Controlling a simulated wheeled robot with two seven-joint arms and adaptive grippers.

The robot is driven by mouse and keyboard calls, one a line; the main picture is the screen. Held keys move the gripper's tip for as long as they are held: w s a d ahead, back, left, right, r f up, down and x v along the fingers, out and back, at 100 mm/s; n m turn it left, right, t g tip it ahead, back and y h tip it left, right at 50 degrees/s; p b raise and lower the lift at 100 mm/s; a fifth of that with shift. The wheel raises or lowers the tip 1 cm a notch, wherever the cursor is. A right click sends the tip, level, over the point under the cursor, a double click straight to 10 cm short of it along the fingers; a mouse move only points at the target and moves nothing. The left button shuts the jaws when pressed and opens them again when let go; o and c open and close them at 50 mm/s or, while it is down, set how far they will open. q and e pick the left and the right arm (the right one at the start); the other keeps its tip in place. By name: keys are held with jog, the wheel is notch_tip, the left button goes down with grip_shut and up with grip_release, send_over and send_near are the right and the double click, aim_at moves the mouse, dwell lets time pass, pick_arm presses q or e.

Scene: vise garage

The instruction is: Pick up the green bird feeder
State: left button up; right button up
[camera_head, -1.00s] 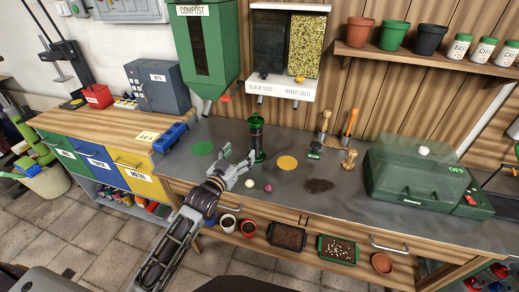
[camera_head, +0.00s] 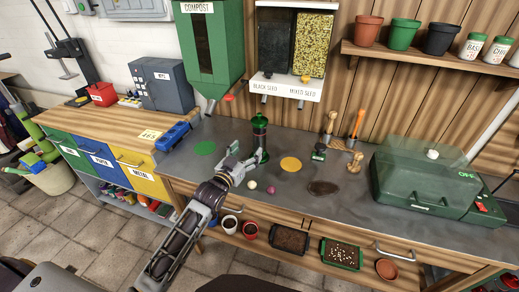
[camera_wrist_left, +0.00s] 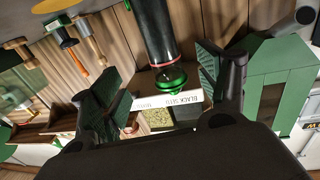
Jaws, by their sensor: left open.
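The green bird feeder (camera_head: 260,137), a dark tube with green cap and base, stands upright on the grey workbench (camera_head: 226,130), left of the yellow disc. My left gripper (camera_head: 246,158) is open just in front of the feeder's lower part, with one finger to its left and the other close by its base. In the left wrist view, which looks upside down, the feeder (camera_wrist_left: 160,40) extends between and beyond the spread fingers (camera_wrist_left: 160,85). I cannot tell whether a finger touches it. My right gripper is not in view.
A green disc (camera_head: 205,148) and a yellow disc (camera_head: 291,164) flank the feeder. Two small balls (camera_head: 270,190) lie near the front edge. Seed dispensers (camera_head: 288,85) hang behind, a compost bin (camera_head: 213,45) at left. A green-lidded box (camera_head: 415,180) stands right.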

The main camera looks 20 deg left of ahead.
aim_at(257, 139)
pick_arm(q)
jog(key=shift+w+d, duration=0.2)
jog(key=shift+w, duration=0.95)
jog(key=shift+w+d, duration=0.15)
jog(key=shift+w, duration=1)
jog(key=shift+w+d, duration=0.2)
jog(key=shift+w, duration=0.95)
jog(key=shift+w, duration=0.1)
jog(key=shift+w+d+f, duration=0.1)
jog(key=shift+w+d, duration=0.05)
jog(key=shift+w, duration=1.1)
jog(key=shift+w+d+f, duration=0.1)
jog(key=shift+w, duration=1.15)
jog(key=shift+r, duration=0.1)
grip_shut()
